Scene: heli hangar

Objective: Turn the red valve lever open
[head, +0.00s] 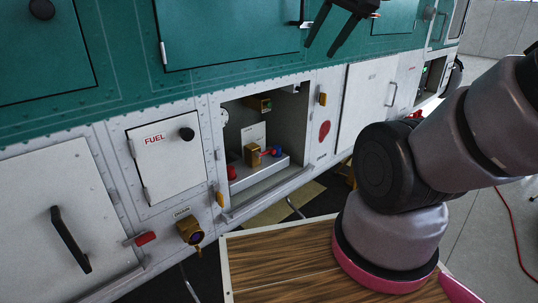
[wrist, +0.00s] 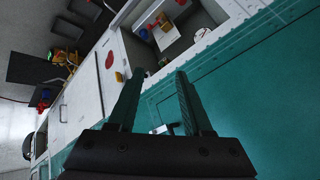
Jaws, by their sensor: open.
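In the head view, an open bay holds a brass valve body (head: 252,154) with a short red lever (head: 267,153) reaching right to a blue knob (head: 277,151). The brass valve (wrist: 164,21) and blue knob (wrist: 143,33) also show, small, at the top of the wrist view. A second red handle (head: 145,238) sits on the lower panel by the brass drain fitting (head: 190,231); I cannot tell which red part is the task's lever. My gripper (head: 320,48) is open and empty, above and right of the bay, apart from both. Its spread fingers (wrist: 158,76) show in the wrist view.
The bay's lower lip (head: 270,188) and side walls surround the valve; a red ball-like part (head: 231,172) is at its left. A white fuel door (head: 168,160) is left of the bay, a white door (head: 368,105) right. A wooden tabletop (head: 285,265) lies below.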

